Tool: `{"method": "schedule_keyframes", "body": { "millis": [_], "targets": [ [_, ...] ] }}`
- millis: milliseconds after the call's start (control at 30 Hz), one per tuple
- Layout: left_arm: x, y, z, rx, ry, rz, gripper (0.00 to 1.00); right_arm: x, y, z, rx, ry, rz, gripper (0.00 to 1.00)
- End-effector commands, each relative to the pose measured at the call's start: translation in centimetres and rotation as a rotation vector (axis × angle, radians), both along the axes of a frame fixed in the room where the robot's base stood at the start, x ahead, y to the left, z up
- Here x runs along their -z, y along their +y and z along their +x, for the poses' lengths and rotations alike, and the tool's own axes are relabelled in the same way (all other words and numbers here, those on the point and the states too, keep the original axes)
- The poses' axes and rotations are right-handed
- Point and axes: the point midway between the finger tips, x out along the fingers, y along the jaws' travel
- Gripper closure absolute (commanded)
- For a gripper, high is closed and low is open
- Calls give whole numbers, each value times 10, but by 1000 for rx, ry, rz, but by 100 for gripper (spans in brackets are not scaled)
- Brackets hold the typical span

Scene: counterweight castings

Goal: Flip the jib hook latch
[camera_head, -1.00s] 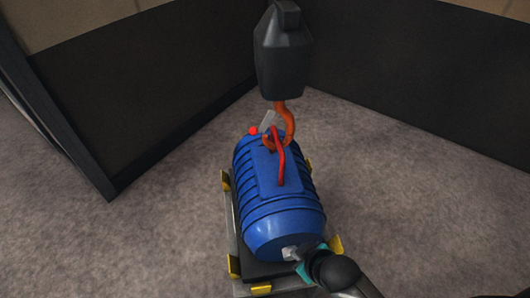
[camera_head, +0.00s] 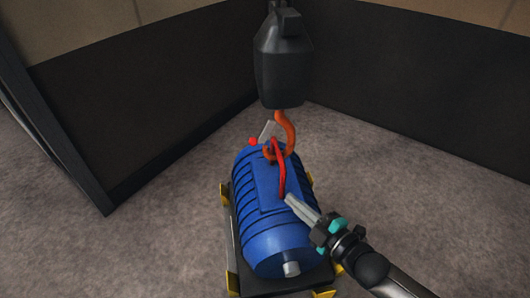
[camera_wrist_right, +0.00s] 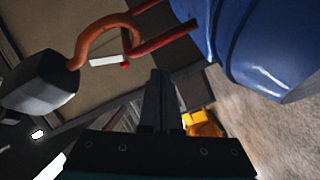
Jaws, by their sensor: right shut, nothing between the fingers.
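The orange jib hook (camera_head: 286,132) hangs under a dark block (camera_head: 283,72), at the red lifting loop (camera_head: 279,175) on top of the blue casting (camera_head: 270,235). The latch looks like a pale flat tab (camera_head: 267,130) with a red knob (camera_head: 253,141), left of the hook. In the right wrist view the hook (camera_wrist_right: 100,33), the pale tab (camera_wrist_right: 105,61) and its red knob (camera_wrist_right: 125,65) lie beyond my fingers, up and left. My right gripper (camera_head: 289,198) is shut and empty, near the loop's lower end; contact cannot be told. My left gripper is not in view.
The casting lies on a dark cart or pallet (camera_head: 232,235) with yellow corner brackets (camera_head: 224,189). Dark wall panels (camera_head: 140,95) meet in a corner behind it. Grey floor (camera_head: 440,225) is clear on both sides.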

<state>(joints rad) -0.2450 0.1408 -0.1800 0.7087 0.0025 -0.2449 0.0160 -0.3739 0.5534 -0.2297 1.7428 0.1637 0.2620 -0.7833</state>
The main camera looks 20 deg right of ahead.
Motion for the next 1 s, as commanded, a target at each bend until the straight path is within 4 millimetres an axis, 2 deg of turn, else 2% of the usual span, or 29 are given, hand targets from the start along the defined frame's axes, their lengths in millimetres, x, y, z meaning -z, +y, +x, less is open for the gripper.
{"method": "schedule_keyframes", "body": {
  "millis": [200,333,767,933,1000],
  "targets": [
    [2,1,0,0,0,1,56,-29,-19,-2,-69,-256,-97,100],
    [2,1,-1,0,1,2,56,-38,-24,-5,-82,-331,-121,100],
    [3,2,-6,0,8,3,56,-42,-25,-5,-85,-353,-126,100],
    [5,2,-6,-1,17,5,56,-44,-19,7,-86,-355,-124,100],
    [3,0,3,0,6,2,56,-46,-14,16,-86,-357,-125,100]
  ]
}}
